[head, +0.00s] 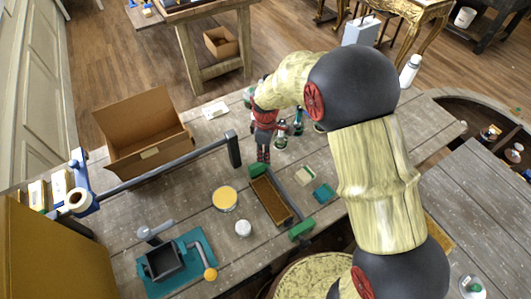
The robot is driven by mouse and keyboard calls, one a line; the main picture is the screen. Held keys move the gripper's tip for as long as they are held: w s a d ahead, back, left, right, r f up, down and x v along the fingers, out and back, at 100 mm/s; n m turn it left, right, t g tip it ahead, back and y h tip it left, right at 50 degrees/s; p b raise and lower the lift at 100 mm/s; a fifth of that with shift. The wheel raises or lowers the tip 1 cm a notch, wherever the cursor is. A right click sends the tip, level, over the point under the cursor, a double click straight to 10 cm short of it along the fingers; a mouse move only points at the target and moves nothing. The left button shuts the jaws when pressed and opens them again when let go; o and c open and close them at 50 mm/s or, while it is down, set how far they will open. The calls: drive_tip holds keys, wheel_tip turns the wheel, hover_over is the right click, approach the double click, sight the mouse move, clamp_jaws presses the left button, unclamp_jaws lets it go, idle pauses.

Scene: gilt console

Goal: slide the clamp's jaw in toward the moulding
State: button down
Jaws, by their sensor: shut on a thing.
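A brown moulding (270,201) lies on the grey plank bench, in the middle of the head view. The clamp has one green jaw (256,169) at the moulding's upper end and another green jaw (301,229) by its lower right end. A dark bar runs along the moulding's right side. My gripper (263,156) is red and dark, points down and is shut on the upper green jaw. The fingertips partly cover that jaw. I cannot tell how wide any gap between jaw and moulding is.
Small bottles (281,136) stand just right of my gripper. A teal block (323,194) lies right of the moulding. A yellow-topped tin (225,198) and white jar (243,228) stand left. A long grey bar (165,174) and an open cardboard box (143,138) are farther left.

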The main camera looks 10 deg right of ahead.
drive_tip(key=shift+s+d, duration=0.25)
drive_tip(key=shift+s, duration=0.4)
drive_tip(key=c, duration=1.6)
unclamp_jaws()
drive_tip(key=shift+o, duration=0.2)
wheel_tip(320, 180, up, 12)
